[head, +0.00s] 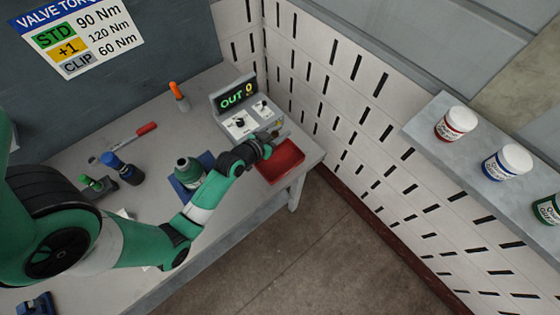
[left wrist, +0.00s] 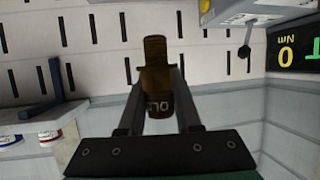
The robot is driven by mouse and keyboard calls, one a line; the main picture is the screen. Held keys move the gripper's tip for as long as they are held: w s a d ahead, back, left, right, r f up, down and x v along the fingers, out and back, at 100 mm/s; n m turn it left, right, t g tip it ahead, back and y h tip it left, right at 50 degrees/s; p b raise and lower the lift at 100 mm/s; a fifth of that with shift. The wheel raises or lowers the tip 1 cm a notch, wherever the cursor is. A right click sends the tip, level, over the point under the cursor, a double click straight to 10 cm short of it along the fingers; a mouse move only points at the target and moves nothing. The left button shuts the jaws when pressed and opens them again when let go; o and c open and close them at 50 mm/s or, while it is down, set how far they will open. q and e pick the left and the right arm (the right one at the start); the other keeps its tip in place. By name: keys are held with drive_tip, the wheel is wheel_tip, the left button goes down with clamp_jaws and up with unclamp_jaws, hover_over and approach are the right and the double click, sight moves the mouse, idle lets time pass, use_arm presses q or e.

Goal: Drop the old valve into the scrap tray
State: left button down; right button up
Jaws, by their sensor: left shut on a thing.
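My left gripper (head: 272,139) is shut on the old valve, beside and just above the scrap tray's back left edge. In the left wrist view the old valve (left wrist: 155,52) is a brown, stepped cylinder with pale lettering, held between the two fingers. In the head view the valve is small and mostly hidden by the gripper. The red scrap tray (head: 284,163) sits at the table's right corner and looks empty where visible. My right gripper is not in view.
A control box (head: 240,118) with an "OUT 0" display stands close behind the gripper. A green-topped part (head: 188,171) stands on a blue base. A blue-capped tool (head: 115,165), an orange-topped item (head: 178,96) and a red-handled screwdriver (head: 145,129) are on the table (head: 160,142).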

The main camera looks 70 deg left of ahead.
use_arm(q)
wheel_tip(320, 180, down, 6)
drive_tip(key=b, duration=0.5)
drive_tip(key=shift+r, duration=0.2)
drive_tip(key=shift+r, duration=0.1)
drive_tip(key=c, duration=0.5)
unclamp_jaws()
drive_tip(key=p+v, duration=0.1)
drive_tip(key=v, duration=1)
drive_tip(key=shift+s+d+p, duration=0.2)
drive_tip(key=shift+s+p, duration=0.1)
drive_tip(key=shift+p, duration=0.1)
